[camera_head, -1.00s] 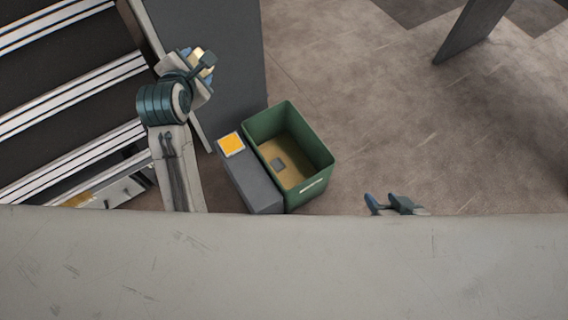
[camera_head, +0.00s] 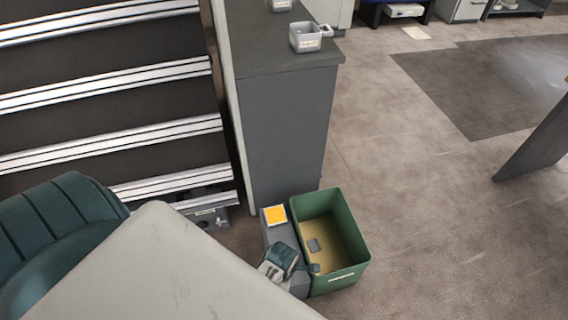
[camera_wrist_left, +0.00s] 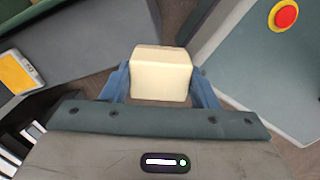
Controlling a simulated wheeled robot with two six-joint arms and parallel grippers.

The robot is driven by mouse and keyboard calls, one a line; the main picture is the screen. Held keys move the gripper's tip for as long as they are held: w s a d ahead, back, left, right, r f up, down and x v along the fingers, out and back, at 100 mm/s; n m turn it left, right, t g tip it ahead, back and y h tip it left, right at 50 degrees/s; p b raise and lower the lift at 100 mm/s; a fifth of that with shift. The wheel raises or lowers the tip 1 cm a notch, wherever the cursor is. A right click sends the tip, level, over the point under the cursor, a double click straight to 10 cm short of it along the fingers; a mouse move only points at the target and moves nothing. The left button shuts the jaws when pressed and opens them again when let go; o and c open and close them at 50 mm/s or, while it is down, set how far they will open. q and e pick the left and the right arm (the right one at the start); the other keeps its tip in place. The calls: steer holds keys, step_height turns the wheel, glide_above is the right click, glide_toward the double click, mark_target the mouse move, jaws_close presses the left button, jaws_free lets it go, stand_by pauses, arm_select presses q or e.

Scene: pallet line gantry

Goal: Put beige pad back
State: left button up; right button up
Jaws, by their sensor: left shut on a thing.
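In the left wrist view, the beige pad (camera_wrist_left: 161,78) is a pale cream block held between the blue fingers of my left gripper (camera_wrist_left: 160,72), which is shut on it. In the head view the pad and the fingertips do not show. A teal and grey wrist part, apparently my left one, shows beside the green bin. My right gripper is out of view.
A green open bin (camera_head: 350,237) with a small grey piece inside stands beside a grey box with an orange label (camera_head: 275,215). A dark counter (camera_head: 270,62) behind holds a small grey tray (camera_head: 305,45). Slatted shelving is left. A red button (camera_wrist_left: 286,15) shows upper right.

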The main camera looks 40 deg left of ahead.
arm_select(q)
steer(key=shift+a+f, duration=0.2)
steer(key=shift+a, duration=0.05)
steer(key=w+a, duration=0.2)
steer(key=w, duration=0.2)
steer(key=w+a+f+b, duration=0.1)
steer(key=w+a, duration=0.2)
steer(key=w, duration=0.1)
steer(key=w+a+b, duration=0.1)
steer(key=w+a, duration=0.1)
steer(key=w, duration=0.2)
steer(key=shift+w+a+f, duration=0.1)
steer(key=shift+a+f, duration=0.1)
steer(key=shift+a, duration=0.1)
steer(key=shift+w+a, duration=0.3)
steer(key=shift+w, duration=0.2)
step_height(320, 180, down, 3)
steer(key=shift+s+d+f+b, duration=0.1)
steer(key=shift+s+b, duration=0.05)
steer(key=shift+b, duration=0.6)
steer(key=shift+f, duration=0.15)
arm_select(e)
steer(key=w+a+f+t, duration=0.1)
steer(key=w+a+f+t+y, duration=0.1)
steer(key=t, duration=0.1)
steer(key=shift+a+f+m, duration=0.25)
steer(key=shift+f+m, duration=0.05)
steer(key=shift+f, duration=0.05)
arm_select(q)
steer(key=shift+f, duration=0.1)
